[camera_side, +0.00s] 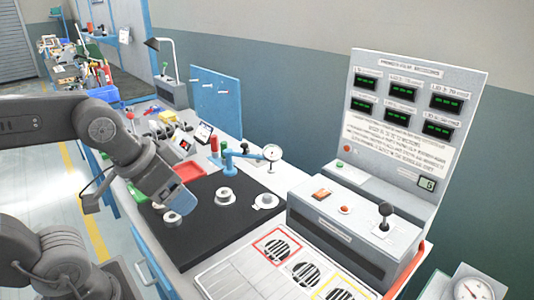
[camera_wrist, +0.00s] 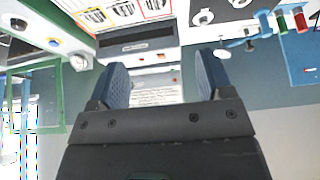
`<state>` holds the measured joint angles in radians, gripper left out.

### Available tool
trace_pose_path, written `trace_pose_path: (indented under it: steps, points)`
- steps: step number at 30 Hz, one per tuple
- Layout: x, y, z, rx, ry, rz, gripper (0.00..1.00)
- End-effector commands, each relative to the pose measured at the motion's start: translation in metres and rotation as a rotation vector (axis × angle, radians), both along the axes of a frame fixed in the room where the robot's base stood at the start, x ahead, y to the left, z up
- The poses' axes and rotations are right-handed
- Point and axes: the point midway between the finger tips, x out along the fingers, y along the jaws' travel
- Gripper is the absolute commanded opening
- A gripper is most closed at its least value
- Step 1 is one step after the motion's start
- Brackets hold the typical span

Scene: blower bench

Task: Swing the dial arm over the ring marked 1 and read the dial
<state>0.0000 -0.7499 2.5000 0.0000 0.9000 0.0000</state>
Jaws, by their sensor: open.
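The dial arm (camera_side: 240,154) is a blue bar on a blue post at the back of the black mat (camera_side: 205,238). Its round white dial (camera_side: 271,153) hangs at the bar's right end; the reading is too small to make out. Metal rings show on the mat: one in the middle (camera_side: 224,197), one at right on a white plate (camera_side: 265,201), one at left (camera_side: 172,217) near my gripper (camera_side: 182,199). I cannot read their numbers. In the wrist view my gripper (camera_wrist: 162,78) is open and empty, its blue fingers wide apart. The blue dial arm (camera_wrist: 250,33) shows at top right there.
A grey control box (camera_side: 340,235) with a black lever knob (camera_side: 385,210) stands at right, before an upright display board (camera_side: 410,115). A tray with coloured squares (camera_side: 235,278) lies in front. Red and green posts (camera_side: 214,145) stand beside the dial arm.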

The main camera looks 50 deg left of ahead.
Motion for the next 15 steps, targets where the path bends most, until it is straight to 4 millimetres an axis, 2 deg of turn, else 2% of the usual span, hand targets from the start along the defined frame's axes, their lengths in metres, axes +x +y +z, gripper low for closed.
trace_pose_path:
  steps: [1,5,8,11,15]
  points:
    - [0.0,0.0,0.0,0.0,0.0,0.0,0.71]
    - [0.004,-0.001,-0.001,-0.034,0.027,0.026,0.59]
    - [0.015,-0.005,-0.004,-0.136,0.104,0.099,0.59]
    - [0.035,-0.009,-0.007,-0.309,0.218,0.223,0.59]
    - [0.076,-0.008,-0.011,-0.601,0.378,0.432,0.59]
